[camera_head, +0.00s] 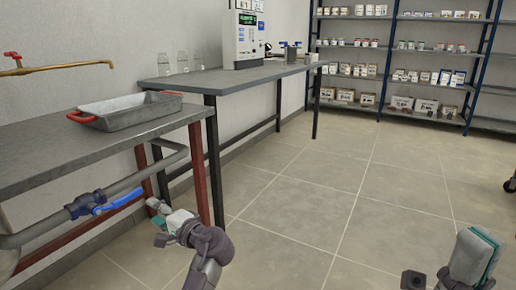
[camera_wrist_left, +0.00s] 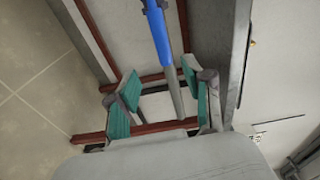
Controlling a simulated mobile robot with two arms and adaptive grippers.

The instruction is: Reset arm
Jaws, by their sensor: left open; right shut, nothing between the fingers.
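My left gripper (camera_head: 158,213) is open beside the low pipe under the near bench, just right of the blue valve handle (camera_head: 122,199). In the left wrist view, its two teal-padded fingers (camera_wrist_left: 160,92) stand apart with nothing gripped. The blue handle (camera_wrist_left: 158,30) and a grey pipe (camera_wrist_left: 173,85) show beyond and between the fingers there. In the head view the handle looks apart from the fingertips; the exact gap is hard to tell. My right gripper (camera_head: 452,268) is shut and empty at the lower right, partly cut off by the frame edge.
The near bench (camera_head: 40,160) holds a grey tray with red handles (camera_head: 125,110) below a brass tap (camera_head: 50,67). A second bench (camera_head: 215,82) carries a white machine (camera_head: 243,38) and glass bottles. Stocked shelves (camera_head: 400,60) line the back. The tiled floor (camera_head: 300,200) is clear.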

